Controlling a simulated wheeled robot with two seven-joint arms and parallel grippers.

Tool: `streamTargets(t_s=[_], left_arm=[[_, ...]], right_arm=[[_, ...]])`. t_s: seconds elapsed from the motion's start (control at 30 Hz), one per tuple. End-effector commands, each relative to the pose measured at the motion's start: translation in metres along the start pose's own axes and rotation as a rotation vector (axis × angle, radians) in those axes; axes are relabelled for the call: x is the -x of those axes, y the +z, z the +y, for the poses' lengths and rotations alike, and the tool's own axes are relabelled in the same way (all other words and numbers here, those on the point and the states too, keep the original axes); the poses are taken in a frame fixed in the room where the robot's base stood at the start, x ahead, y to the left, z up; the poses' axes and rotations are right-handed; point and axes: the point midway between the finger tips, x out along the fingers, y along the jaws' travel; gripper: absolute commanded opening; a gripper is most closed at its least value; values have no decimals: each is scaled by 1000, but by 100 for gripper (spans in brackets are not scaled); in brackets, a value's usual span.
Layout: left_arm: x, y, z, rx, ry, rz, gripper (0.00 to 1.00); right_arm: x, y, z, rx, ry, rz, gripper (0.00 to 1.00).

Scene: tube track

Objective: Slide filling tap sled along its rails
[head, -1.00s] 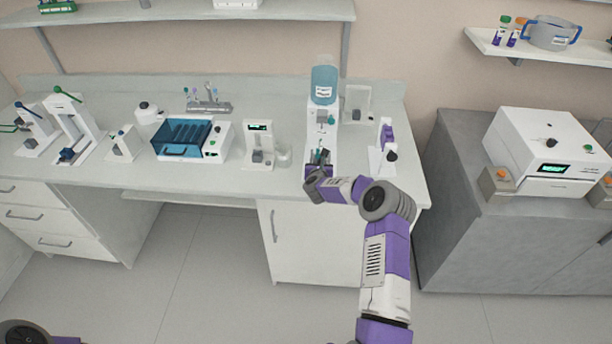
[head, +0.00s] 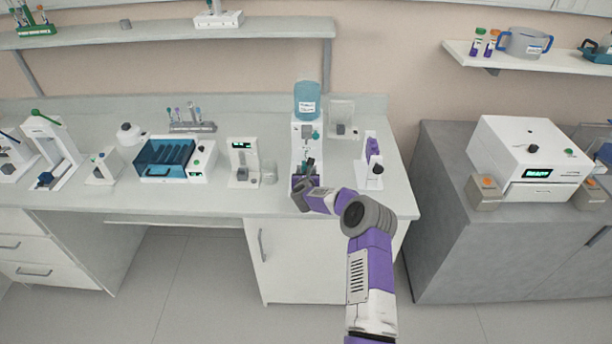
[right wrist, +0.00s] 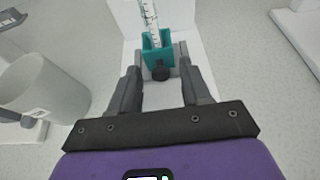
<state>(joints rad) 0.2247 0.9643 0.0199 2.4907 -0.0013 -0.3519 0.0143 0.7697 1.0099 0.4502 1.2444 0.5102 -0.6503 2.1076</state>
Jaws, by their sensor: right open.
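The filling station (head: 304,136) is a white upright stand with a blue bottle on top, at the middle of the counter in the head view. In the right wrist view, a teal sled (right wrist: 158,54) holds a clear graduated tube (right wrist: 149,20) that leans slightly. A dark round knob (right wrist: 161,74) is on the sled's near face. My right gripper (right wrist: 160,80) is open, its fingers either side of the knob; I cannot tell whether they touch it. In the head view my right gripper (head: 302,183) is at the station's foot and partly hides the sled. My left gripper is out of view.
A clear beaker (right wrist: 42,88) stands left of the gripper in the wrist view. A white stand with a purple part (head: 373,158) is right of the station; a small device with a display (head: 243,160) is left.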

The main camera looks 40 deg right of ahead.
Motion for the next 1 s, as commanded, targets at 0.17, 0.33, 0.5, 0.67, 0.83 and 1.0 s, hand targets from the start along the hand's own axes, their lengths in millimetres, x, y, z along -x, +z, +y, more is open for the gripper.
streamTargets(t_s=[0.17,0.33,0.5,0.67,0.83,1.0], left_arm=[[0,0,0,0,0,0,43],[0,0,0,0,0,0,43],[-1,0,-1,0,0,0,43],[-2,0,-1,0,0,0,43],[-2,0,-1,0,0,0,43],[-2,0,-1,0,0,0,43]], right_arm=[[2,0,0,0,0,0,47],[15,0,0,1,0,1,47],[38,0,0,1,1,1,47],[58,1,0,1,0,-1,47],[72,0,0,0,0,0,47],[76,0,0,0,0,-1,47]])
